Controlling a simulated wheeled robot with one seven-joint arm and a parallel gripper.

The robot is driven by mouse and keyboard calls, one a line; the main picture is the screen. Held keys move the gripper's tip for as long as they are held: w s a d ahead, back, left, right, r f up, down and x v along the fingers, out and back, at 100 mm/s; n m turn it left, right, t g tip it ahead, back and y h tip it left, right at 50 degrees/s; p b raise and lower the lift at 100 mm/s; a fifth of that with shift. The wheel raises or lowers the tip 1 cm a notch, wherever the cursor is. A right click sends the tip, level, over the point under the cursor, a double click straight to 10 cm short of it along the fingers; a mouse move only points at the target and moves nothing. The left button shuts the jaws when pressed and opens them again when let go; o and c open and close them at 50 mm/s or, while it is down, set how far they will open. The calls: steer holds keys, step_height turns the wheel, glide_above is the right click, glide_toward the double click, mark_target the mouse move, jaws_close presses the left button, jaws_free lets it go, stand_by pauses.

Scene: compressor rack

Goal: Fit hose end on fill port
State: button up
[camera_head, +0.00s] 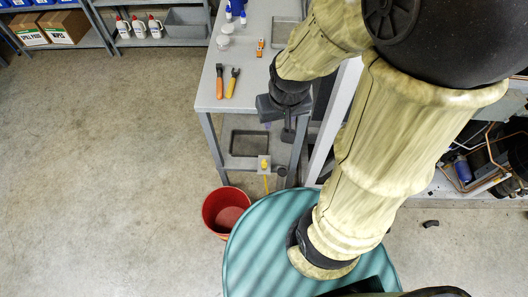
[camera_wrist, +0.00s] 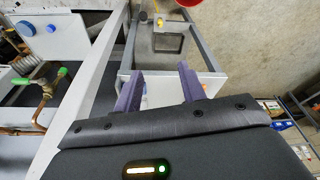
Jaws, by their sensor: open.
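My gripper (camera_wrist: 158,88) is open and empty, with two purple fingers spread apart in the wrist view. In the head view my gripper (camera_head: 287,136) hangs beside the workbench's right end. A yellow hose end (camera_head: 264,163) sits at a small grey holder by the bench's lower part, with a yellow length hanging below it. Yellow also shows small at the top of the wrist view (camera_wrist: 160,21), beyond the fingers. A brass valve fitting with a green handle or cap (camera_wrist: 47,88) is at the left of the wrist view, on copper pipe. I cannot tell which part is the fill port.
The workbench (camera_head: 206,92) carries pliers-like tools with orange handles (camera_head: 226,82). A red bucket (camera_head: 222,208) and a teal drum (camera_head: 250,255) stand below. The compressor rack (camera_head: 480,165) is at the right, partly behind my arm. The floor at left is clear.

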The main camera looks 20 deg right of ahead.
steer(key=w+f+m+g+b, duration=0.15)
steer(key=w+f+b, duration=0.3)
steer(key=f, duration=0.45)
steer(key=w+f+m+b, duration=0.3)
steer(key=w+f, duration=0.2)
steer(key=f, duration=0.4)
steer(key=m+g+b, duration=0.1)
steer(key=m+b, duration=0.4)
steer(key=b, duration=0.2)
glide_above(264, 162)
steer(key=f, duration=2.3)
steer(key=shift+w+d+f, duration=0.1)
steer(key=shift+w, duration=0.25)
steer(key=shift+f, duration=0.15)
step_height(264, 162, down, 9)
steer(key=b, duration=0.6)
